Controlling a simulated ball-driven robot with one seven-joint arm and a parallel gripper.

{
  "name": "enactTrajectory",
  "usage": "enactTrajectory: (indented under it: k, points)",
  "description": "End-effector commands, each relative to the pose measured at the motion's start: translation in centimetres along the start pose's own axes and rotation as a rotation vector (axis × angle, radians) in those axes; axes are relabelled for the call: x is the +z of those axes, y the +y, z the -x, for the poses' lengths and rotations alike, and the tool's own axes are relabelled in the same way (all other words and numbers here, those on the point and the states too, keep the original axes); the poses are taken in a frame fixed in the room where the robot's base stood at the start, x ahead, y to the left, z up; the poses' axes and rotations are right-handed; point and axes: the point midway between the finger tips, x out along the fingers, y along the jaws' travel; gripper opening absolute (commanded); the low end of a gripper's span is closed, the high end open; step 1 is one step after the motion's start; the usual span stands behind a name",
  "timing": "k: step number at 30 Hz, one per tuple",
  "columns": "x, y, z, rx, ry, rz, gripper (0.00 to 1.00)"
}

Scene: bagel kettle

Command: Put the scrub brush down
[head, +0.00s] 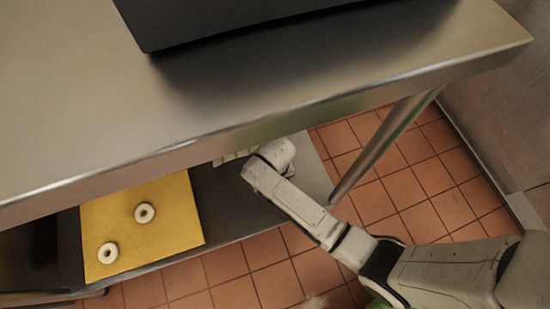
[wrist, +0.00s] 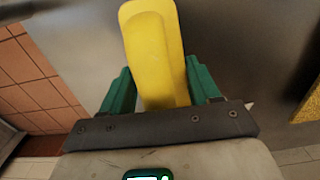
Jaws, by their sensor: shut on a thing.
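The scrub brush (wrist: 150,40) shows in the wrist view as a long yellow piece, running up between the green fingers of my gripper (wrist: 160,78). My gripper is shut on it. The brush is over or near a grey metal surface (wrist: 235,40); I cannot tell whether it touches. No bristles show. In the head view my arm reaches under the steel table top (head: 210,90) to the lower shelf (head: 235,205), and the table edge hides the gripper and brush.
A slanting table leg (head: 385,145) stands just right of my arm. A dark box (head: 200,20) stands on the table top.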

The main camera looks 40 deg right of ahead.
Motion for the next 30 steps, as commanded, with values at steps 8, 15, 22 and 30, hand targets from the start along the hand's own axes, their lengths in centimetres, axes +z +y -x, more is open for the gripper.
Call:
enactTrajectory:
  k: [8, 15, 22, 30]
  points:
    - [-0.4, -0.1, -3.6, -0.001, 0.001, 0.000, 0.17]
    - [-0.4, -0.1, -3.4, -0.001, 0.001, 0.000, 0.17]
    - [-0.3, -0.1, -3.7, 0.000, 0.000, 0.000, 0.73]
    - [-0.3, -0.1, -3.7, 0.000, 0.000, 0.000, 0.87]
